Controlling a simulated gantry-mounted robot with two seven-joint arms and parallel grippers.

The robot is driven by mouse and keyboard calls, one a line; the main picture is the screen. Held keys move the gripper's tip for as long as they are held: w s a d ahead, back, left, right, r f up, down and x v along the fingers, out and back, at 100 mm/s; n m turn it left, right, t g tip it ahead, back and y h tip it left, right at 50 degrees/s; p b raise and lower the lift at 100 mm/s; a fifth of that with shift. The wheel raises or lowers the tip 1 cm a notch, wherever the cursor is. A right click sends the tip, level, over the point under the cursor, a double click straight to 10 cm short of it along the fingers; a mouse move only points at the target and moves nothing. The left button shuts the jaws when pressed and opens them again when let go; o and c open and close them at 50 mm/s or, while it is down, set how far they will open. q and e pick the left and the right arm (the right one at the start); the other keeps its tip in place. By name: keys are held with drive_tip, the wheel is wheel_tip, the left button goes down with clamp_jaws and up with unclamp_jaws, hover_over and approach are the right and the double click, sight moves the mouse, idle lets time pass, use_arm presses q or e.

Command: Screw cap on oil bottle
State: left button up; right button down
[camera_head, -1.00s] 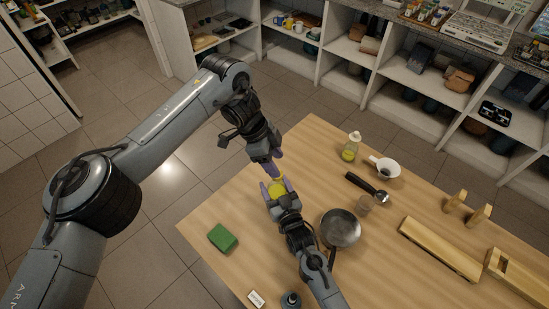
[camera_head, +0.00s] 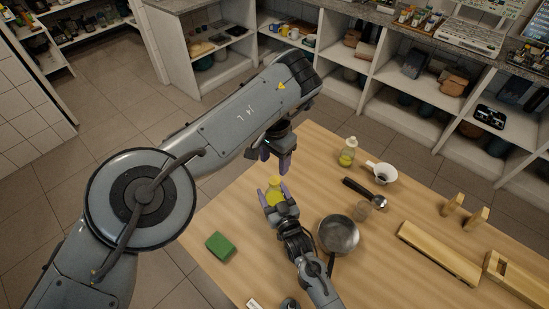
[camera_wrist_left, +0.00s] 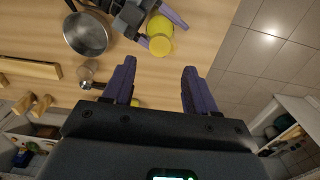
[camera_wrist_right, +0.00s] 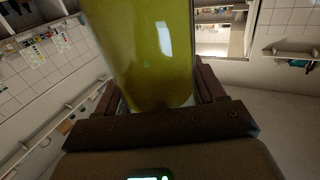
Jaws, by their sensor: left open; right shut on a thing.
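A yellow-green oil bottle (camera_head: 274,192) is between the fingers of my right gripper (camera_head: 275,196) near the table's far left edge. It fills much of the right wrist view (camera_wrist_right: 155,50), with a finger on each side. In the left wrist view its round yellow top (camera_wrist_left: 160,46) faces the camera; I cannot tell whether this is a cap. No separate cap can be made out. My left gripper (camera_head: 276,165) is open and empty, above and just behind the bottle top, apart from it. Its spread fingers (camera_wrist_left: 160,88) show nothing between them.
A pan (camera_head: 339,234), small glass (camera_head: 362,210), dark-handled utensil (camera_head: 364,193), white funnel-like cup (camera_head: 381,173) and another yellow bottle (camera_head: 347,152) stand to the right. A green block (camera_head: 220,246) lies at the left. Wooden pieces (camera_head: 438,253) lie farther right.

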sight(274, 180)
idle(0.3)
use_arm(q)
drive_tip(key=shift+f, duration=4)
